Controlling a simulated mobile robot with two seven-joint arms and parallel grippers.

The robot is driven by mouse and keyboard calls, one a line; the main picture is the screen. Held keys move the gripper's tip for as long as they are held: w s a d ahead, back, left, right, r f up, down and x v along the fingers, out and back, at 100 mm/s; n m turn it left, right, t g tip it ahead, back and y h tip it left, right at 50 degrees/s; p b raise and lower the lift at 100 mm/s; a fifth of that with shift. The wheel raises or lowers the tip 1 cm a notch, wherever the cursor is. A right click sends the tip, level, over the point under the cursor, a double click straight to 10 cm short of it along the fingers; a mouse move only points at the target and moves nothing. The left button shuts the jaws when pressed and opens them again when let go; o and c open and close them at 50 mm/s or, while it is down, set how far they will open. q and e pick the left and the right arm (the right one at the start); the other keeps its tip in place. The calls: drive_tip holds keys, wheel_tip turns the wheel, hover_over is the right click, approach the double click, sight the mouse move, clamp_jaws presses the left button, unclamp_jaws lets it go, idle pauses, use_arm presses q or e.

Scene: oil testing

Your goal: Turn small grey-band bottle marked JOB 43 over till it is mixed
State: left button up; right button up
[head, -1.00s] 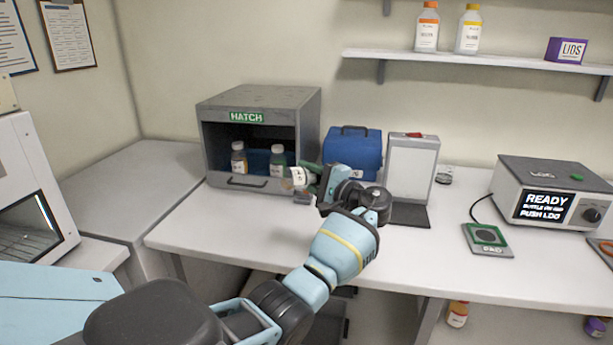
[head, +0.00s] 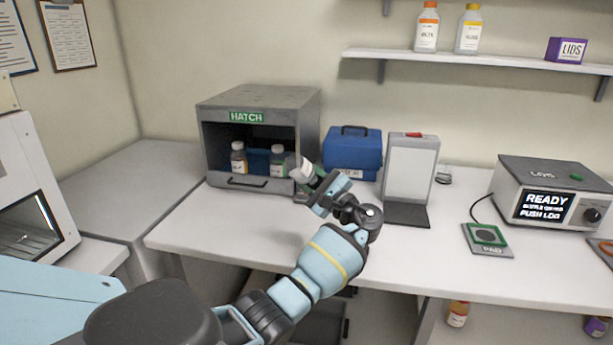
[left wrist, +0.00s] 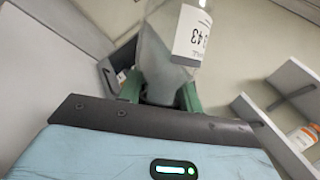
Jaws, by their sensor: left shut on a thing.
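My left gripper (head: 322,186) is shut on a small clear bottle (head: 303,171) and holds it tilted in the air, in front of the hatch's right edge. In the left wrist view the bottle (left wrist: 160,55) stands out between the green fingers (left wrist: 160,98), and its white label (left wrist: 192,35) shows "43". My right gripper is not in view.
The grey hatch (head: 258,97) holds two bottles (head: 238,158) (head: 277,160). A blue case (head: 351,150) and a white panel on a stand (head: 411,165) are behind the gripper. A tester reading READY (head: 545,205) and its pad (head: 487,240) stand at right. The bench front (head: 430,262) is clear.

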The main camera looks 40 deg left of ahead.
use_arm(q)
drive_tip(key=n+b, duration=0.1)
drive_tip(key=n, duration=0.1)
drive_tip(key=n+g+h, duration=0.1)
drive_tip(key=n, duration=0.1)
drive_tip(key=n+h+b, duration=0.1)
drive_tip(key=n, duration=0.1)
drive_tip(key=shift+f+g+b, duration=0.35)
drive_tip(key=shift+f+g, duration=0.05)
drive_tip(key=shift+r+n, duration=0.2)
drive_tip(key=shift+n, duration=0.6)
drive_tip(key=shift+r, duration=0.25)
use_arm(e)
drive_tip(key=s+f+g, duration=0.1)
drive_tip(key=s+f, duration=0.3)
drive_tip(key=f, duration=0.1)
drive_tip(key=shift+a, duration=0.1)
